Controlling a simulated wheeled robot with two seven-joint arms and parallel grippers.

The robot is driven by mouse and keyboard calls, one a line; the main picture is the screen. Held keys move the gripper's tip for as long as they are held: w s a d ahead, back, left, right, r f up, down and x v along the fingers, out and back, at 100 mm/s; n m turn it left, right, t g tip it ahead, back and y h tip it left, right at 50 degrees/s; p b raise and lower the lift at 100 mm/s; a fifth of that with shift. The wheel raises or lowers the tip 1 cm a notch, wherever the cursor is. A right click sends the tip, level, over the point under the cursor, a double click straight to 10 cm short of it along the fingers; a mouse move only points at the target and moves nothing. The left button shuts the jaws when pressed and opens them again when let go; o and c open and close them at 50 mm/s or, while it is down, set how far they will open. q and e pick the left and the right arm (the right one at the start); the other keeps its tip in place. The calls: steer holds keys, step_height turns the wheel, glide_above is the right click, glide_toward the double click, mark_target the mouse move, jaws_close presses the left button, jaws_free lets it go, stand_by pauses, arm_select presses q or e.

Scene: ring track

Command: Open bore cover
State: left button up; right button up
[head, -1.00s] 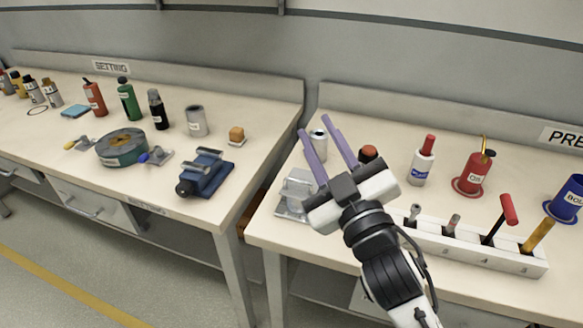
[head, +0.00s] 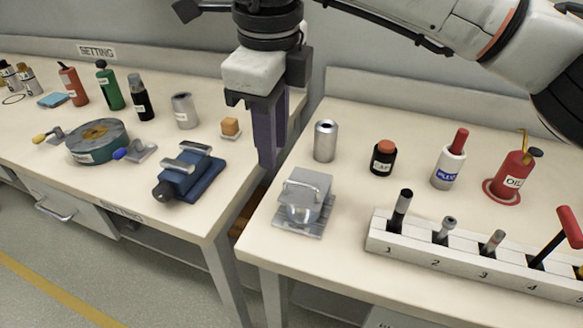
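A grey metal fixture (head: 308,214), which looks like the one with the bore cover, stands at the left front of the right-hand table. A raised plate with a bar handle (head: 303,189) shows on it, above a rounded metal part. My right gripper (head: 270,160) hangs fingers down, above and left of the fixture, near the gap between the tables. It is apart from the handle. Its purple fingers overlap in this view, so their opening is hidden. Nothing shows held in it. My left gripper is not in view.
A blue vise (head: 190,175) sits on the left table. The table around the fixture's front is clear.

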mark_target(294, 182)
steer(key=shift+h, duration=0.4)
steer(key=w+d+f, duration=0.1)
steer(key=f, duration=0.2)
steer(key=w+f, duration=0.1)
steer(key=f, duration=0.2)
steer(key=w+d+f, duration=0.1)
steer(key=f, duration=0.2)
steer(key=shift+d, duration=0.35)
steer(key=shift+r, duration=0.1)
jaws_close()
stand_by(0.6)
